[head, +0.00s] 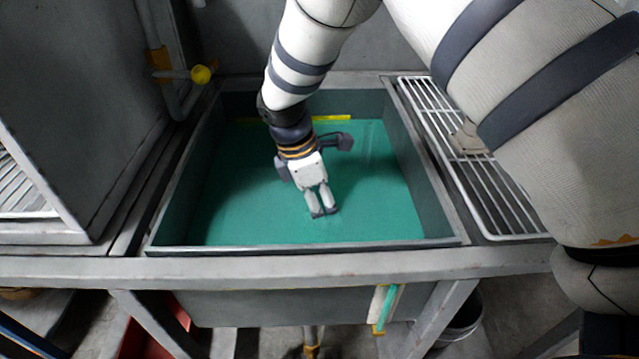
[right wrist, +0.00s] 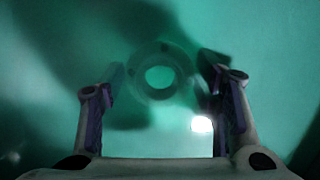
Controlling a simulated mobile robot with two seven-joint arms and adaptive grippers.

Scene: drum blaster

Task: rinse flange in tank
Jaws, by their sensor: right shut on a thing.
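The tank (head: 300,249) is a grey rectangular basin filled with green liquid (head: 250,205). My right gripper (head: 324,213) reaches down into the middle of the tank, its fingertips at or under the liquid. In the right wrist view the flange (right wrist: 138,80) is a dim ring with a round central hole, blurred by the green liquid. In the head view the flange cannot be made out. My left gripper is not in view.
A white wire rack (head: 500,200) stands right of the tank, with a small tan piece (head: 468,138) on it. A pipe with a yellow knob (head: 201,75) is at the back left. A grey cabinet (head: 75,100) borders the left side. The tank walls surround my right gripper.

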